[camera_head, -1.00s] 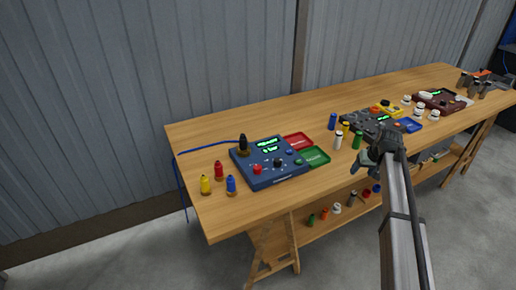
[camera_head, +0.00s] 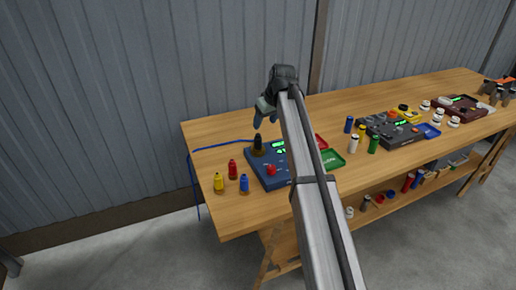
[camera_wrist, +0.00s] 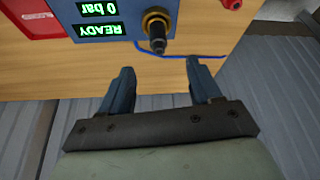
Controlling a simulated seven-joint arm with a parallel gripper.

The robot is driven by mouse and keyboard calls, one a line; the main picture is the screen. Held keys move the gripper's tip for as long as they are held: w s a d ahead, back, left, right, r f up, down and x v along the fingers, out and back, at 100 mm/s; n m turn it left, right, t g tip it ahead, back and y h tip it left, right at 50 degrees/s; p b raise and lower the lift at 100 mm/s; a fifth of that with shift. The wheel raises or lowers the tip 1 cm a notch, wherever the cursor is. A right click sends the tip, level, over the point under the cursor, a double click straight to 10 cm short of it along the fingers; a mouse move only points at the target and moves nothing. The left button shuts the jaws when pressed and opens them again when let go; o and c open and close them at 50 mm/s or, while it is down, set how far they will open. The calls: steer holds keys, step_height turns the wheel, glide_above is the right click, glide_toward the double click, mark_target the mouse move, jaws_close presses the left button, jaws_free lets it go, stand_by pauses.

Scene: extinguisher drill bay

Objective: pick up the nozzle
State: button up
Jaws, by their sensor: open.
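The nozzle looks to be the black tapered piece (camera_head: 258,148) at the upper left corner of the blue control box (camera_head: 264,176). In the wrist view the nozzle (camera_wrist: 157,40) has a brass-coloured collar, beside the box's green display. A thin blue hose runs by it. My gripper (camera_head: 263,116) is above the nozzle in the head view, apart from it. In the wrist view my gripper (camera_wrist: 158,75) is open and empty, with the nozzle's dark tip ahead, roughly between the two fingers. My arm hides part of the box in the head view.
Yellow (camera_head: 219,183), red (camera_head: 232,170) and blue (camera_head: 244,183) bottles stand left of the box. A green tray (camera_head: 333,160) lies to its right. More bottles and a dark grey box (camera_head: 388,130) stand further right. A corrugated wall (camera_head: 130,80) rises behind the bench.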

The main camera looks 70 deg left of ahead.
mark_target(260, 136)
steer(key=x, duration=0.8)
steer(key=shift+s+a+f, duration=0.1)
steer(key=shift+a+f, duration=0.05)
steer(key=shift+f, duration=0.15)
steer(key=shift+x, duration=2.5)
steer(key=shift+a, duration=0.1)
steer(key=shift+c, duration=0.3)
jaws_close()
steer(key=shift+r, duration=0.15)
